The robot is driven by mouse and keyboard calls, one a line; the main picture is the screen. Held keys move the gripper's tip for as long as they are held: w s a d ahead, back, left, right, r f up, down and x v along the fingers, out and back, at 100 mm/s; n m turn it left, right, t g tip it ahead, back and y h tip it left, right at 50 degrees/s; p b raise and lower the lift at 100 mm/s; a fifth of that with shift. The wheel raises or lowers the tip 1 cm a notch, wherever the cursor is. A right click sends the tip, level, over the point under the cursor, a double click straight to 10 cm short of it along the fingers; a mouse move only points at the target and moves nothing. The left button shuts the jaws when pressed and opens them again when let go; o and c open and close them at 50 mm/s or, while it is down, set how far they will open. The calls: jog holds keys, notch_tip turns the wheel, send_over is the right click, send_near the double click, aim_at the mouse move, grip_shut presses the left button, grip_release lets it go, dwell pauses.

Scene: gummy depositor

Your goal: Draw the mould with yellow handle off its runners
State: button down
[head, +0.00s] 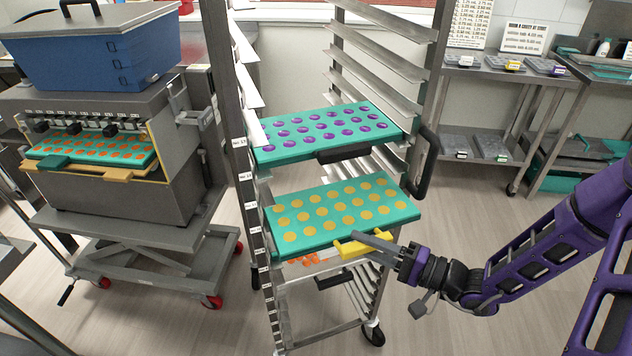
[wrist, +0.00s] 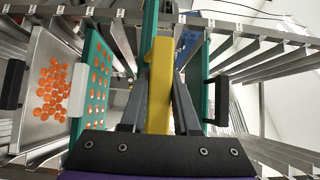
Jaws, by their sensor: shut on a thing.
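The mould with the yellow handle (head: 345,209) is a teal tray with several yellow rounds, lying level in the rack (head: 246,120). Its yellow handle (head: 362,246) faces the front right. My gripper (head: 372,243) is shut on that handle. In the wrist view the yellow handle (wrist: 159,85) stands between my two fingers (wrist: 158,100), and the mould shows edge-on behind it. Whether the mould still rests on its runners is hidden.
Above it is a teal mould with purple rounds (head: 325,131) and a black handle (head: 343,154). Below, orange pieces (head: 305,259) lie on a tray. A rack push handle (head: 426,165) juts out at the right. A depositor (head: 115,150) stands left. The floor at front right is clear.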

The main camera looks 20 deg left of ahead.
jog(key=s+d+b, duration=0.1)
jog(key=s+d, duration=0.6)
jog(key=s, duration=0.1)
jog(key=shift+s+d, duration=0.25)
dwell(0.4)
